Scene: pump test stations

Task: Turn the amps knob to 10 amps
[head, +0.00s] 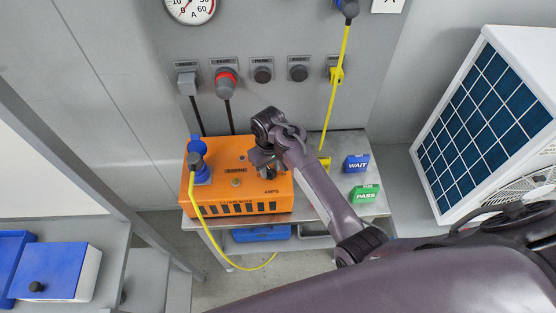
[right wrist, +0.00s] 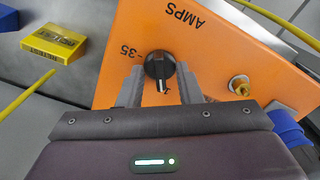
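The orange pump test box (head: 215,185) stands on the grey bench, with AMPS lettering on its top. In the right wrist view the black amps knob (right wrist: 159,66) sits on the orange panel (right wrist: 135,40), with "-35" printed to its left and AMPS above, both upside down. The knob's pale pointer line points down toward my gripper. My right gripper (right wrist: 160,78) is open, one finger on each side of the knob, with small gaps showing. In the head view my right gripper (head: 263,165) is over the box and hides the knob. My left gripper is not in view.
A yellow cable (head: 205,225) runs from the blue socket (head: 199,172) on the box. A blue WAIT block (head: 356,163) and a green PASS block (head: 365,194) are right of my arm. A yellow RETEST block (right wrist: 52,43) shows in the wrist view. A gauge (head: 190,8) hangs above.

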